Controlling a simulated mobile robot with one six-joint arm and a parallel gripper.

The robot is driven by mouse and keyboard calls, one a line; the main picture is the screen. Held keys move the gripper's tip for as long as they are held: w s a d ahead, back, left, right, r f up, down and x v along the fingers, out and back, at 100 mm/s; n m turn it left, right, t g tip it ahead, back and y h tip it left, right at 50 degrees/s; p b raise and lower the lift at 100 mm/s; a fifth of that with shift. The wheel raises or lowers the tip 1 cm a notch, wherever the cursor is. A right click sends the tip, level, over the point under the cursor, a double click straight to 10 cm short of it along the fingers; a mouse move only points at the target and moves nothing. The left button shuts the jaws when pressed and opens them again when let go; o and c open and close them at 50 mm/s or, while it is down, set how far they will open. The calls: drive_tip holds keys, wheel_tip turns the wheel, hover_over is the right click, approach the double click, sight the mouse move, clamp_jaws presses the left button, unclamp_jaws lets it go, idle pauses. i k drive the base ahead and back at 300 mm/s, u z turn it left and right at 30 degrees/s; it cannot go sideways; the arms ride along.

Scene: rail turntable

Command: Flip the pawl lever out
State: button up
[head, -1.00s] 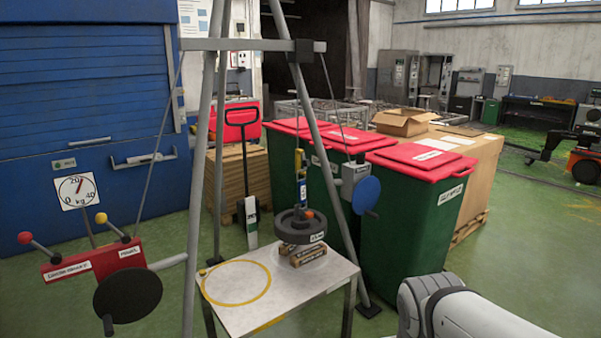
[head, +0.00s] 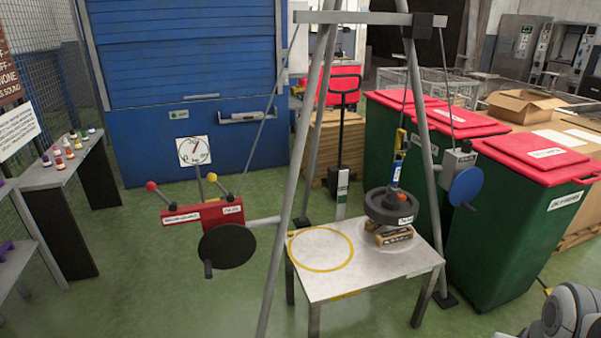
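A red winch box (head: 204,214) sits on the left side of the tripod frame. It bears two levers, one with a red ball knob (head: 151,186) at its left and one with a yellow ball knob (head: 212,177) near its right end. Both levers slant up and left. Two white labels on the box are too small to read surely, so I cannot tell which lever is the pawl lever. A dark crank disc (head: 227,246) with a handle hangs at the box's lower right. My gripper is out of view; only part of my arm shows at bottom right.
A dark round weight (head: 390,206) stands on blocks on a small table (head: 330,284) under the tripod, below a hook and cable. A blue crank disc (head: 465,187) is on the right leg. Green bins (head: 500,227) stand at right. Floor left of the winch box is clear.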

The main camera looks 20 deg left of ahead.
sight(212, 178)
drive_tip(key=u, duration=1.7)
